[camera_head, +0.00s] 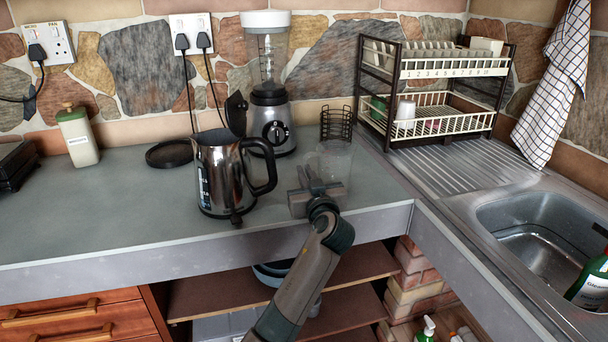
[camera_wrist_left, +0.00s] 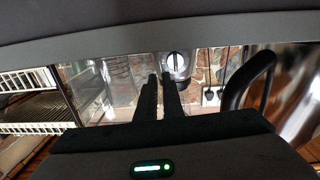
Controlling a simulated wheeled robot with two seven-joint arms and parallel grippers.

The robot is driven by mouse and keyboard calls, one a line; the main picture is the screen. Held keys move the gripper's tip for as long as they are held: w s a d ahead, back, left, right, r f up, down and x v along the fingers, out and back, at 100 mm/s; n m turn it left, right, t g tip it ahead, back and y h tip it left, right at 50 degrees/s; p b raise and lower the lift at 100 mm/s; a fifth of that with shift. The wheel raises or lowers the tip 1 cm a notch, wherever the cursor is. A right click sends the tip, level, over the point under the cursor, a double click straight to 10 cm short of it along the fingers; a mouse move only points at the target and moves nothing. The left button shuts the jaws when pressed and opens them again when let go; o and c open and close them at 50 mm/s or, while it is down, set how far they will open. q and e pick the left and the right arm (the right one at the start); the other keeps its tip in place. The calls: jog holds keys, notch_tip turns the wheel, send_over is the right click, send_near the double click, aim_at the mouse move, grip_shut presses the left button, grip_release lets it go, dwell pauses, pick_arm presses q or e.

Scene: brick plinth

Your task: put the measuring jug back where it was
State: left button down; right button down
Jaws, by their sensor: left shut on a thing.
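The clear measuring jug (camera_head: 335,160) stands, seemingly upright, on the grey worktop (camera_head: 110,215) near its corner by the sink. It is see-through, so its outline is faint. My left gripper (camera_head: 318,183) is at its near side, low over the front part of the worktop, and is shut on it. Which part of the jug the fingers hold is hard to tell. In the left wrist view the fingers (camera_wrist_left: 160,88) are close together, with the clear jug (camera_wrist_left: 118,88) beside them. My right gripper is in neither view.
A steel kettle (camera_head: 218,175) stands close left of my left gripper, its black handle towards it. A blender (camera_head: 271,120) and a dark wire holder (camera_head: 337,124) are behind. A dish rack (camera_head: 440,122) and sink (camera_head: 535,235) are at right. The worktop left of the kettle is mostly clear.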

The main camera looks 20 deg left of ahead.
pick_arm(q)
jog(key=shift+a+f, duration=0.1)
jog(key=shift+f, duration=0.05)
jog(key=c, duration=1.9)
grip_release()
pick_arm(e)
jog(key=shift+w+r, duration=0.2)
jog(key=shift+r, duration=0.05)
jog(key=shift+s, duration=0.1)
